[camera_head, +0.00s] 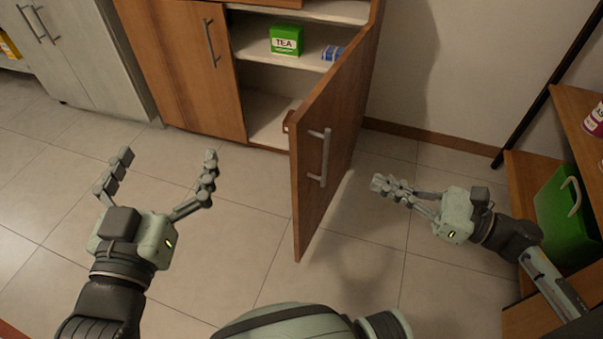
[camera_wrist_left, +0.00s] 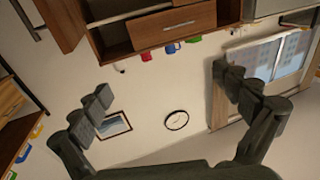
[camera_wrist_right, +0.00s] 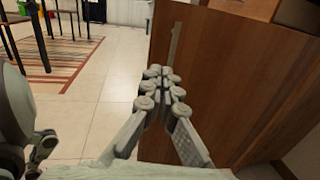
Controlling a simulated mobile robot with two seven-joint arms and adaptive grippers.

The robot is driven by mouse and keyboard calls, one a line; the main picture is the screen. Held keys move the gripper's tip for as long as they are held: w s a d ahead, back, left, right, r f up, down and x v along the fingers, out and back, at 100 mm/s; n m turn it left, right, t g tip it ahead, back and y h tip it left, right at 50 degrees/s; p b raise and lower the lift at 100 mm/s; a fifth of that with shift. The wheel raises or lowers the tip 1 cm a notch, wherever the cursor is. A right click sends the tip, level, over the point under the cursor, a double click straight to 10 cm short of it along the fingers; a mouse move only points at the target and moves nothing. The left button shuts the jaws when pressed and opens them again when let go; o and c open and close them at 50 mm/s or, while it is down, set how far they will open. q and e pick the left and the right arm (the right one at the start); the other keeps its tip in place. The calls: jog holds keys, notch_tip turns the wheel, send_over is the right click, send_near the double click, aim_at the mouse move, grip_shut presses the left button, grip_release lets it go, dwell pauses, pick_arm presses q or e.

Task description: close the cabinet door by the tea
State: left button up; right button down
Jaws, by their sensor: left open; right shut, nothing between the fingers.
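The brown cabinet door (camera_head: 340,125) by the tea stands swung open, its outer face and metal handle (camera_head: 326,158) turned towards my right gripper. The green tea box (camera_head: 286,40) sits on a shelf inside the open cabinet. My right gripper (camera_head: 378,184) is shut and empty, to the right of the door on its outer side, apart from it in the head view. In the right wrist view the closed fingers (camera_wrist_right: 160,76) show in front of the brown door panel (camera_wrist_right: 225,85). My left gripper (camera_head: 166,157) is open and empty, left of the door over the floor.
A blue can (camera_head: 333,53) lies beside the tea. A shut brown door (camera_head: 190,75) is left of the opening. A wooden shelf (camera_head: 525,180) with a green container (camera_head: 567,215) stands at the right, near my right arm. The tiled floor around the door is clear.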

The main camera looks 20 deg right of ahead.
jog(key=f+n, duration=0.1)
pick_arm(q)
notch_tip(320, 180, up, 5)
jog(key=s+t+h, duration=0.1)
jog(key=t, duration=0.1)
pick_arm(e)
send_near(299, 161)
jog(key=shift+g+y, duration=0.3)
jog(key=shift+g, duration=0.1)
jog(key=x, duration=0.5)
jog(key=shift+w+r+p, duration=0.2)
jog(key=shift+w+p, duration=0.2)
jog(key=shift+w, duration=0.05)
pick_arm(q)
jog(key=shift+w+a+f+g+y, duration=0.1)
jog(key=shift+a+f+g+y, duration=0.25)
jog(key=shift+f, duration=0.6)
jog(key=shift+w+f+g+y, duration=0.1)
jog(key=shift+f+g+y, duration=0.1)
jog(key=shift+f+g, duration=0.55)
jog(key=shift+w+a+f+g+y, duration=0.1)
jog(key=shift+a+f+g+y, duration=0.15)
jog(key=shift+f, duration=0.85)
pick_arm(e)
jog(key=shift+w+a, duration=0.4)
jog(key=shift+a, duration=0.1)
